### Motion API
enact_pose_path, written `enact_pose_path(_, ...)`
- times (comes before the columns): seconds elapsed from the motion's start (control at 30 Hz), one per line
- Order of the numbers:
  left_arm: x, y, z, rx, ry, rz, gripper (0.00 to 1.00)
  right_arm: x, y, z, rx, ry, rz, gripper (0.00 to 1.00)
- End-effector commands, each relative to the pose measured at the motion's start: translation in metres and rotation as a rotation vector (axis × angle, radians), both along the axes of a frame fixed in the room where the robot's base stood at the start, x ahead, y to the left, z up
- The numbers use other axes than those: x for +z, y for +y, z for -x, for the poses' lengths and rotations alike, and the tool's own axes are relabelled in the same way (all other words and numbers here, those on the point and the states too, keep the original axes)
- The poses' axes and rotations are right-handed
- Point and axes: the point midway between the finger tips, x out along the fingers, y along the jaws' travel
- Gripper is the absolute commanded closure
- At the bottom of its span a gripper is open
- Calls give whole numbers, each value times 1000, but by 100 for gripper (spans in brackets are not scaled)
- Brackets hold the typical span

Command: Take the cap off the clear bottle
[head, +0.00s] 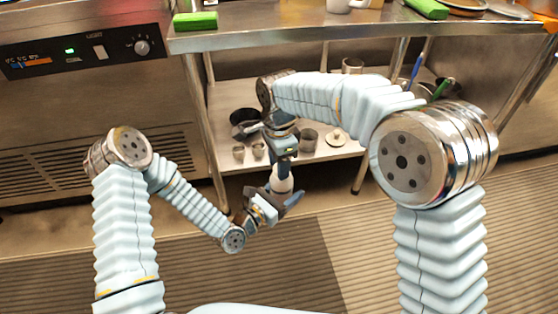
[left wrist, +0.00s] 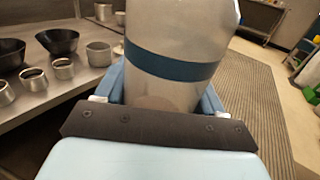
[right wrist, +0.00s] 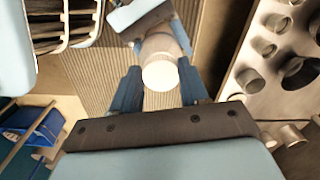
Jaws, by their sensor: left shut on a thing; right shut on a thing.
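The clear bottle (left wrist: 170,35), with a dark blue band around it, fills the middle of the left wrist view. It also shows in the head view (head: 282,183), between my two grippers. My left gripper (head: 282,199) is shut around the bottle's body from the lower left. My right gripper (head: 284,167) comes down from above and is shut on the cap (right wrist: 160,75), a pale round disc seen end-on in the right wrist view. The bottle extends behind the cap there, towards my left gripper. I cannot tell whether the cap is seated on the neck.
A steel table (head: 260,40) stands behind, with green sponges (head: 195,21) and a white mug (head: 340,5) on top. Its lower shelf (head: 228,158) holds dark bowls (left wrist: 58,42) and several metal cups (head: 308,141). Open striped floor matting (head: 200,275) lies in front.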

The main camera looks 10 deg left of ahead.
Motion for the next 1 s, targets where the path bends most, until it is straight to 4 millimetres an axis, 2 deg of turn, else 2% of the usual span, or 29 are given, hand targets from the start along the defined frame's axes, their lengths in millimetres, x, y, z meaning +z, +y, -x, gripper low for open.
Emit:
enact_pose_path(0.1, 0, 0, 0, 0, 0, 0, 100, 1, -2, 2, 377, 0, -4, 92)
enact_pose_path(0.47, 0, 0, 0, 0, -1, 1, 100, 1, -10, 2, 1564, -1, -7, 92)
enact_pose_path(0.93, 0, 0, 0, -1, 0, 0, 100, 2, -12, -7, 3091, -5, -13, 92)
enact_pose_path(0.97, 0, 0, 0, -1, 0, 0, 100, 2, -12, -8, -3101, 4, 11, 92)
enact_pose_path(1.0, 0, 0, 0, -1, 0, 0, 100, 2, -11, -9, -2986, 6, 11, 92)
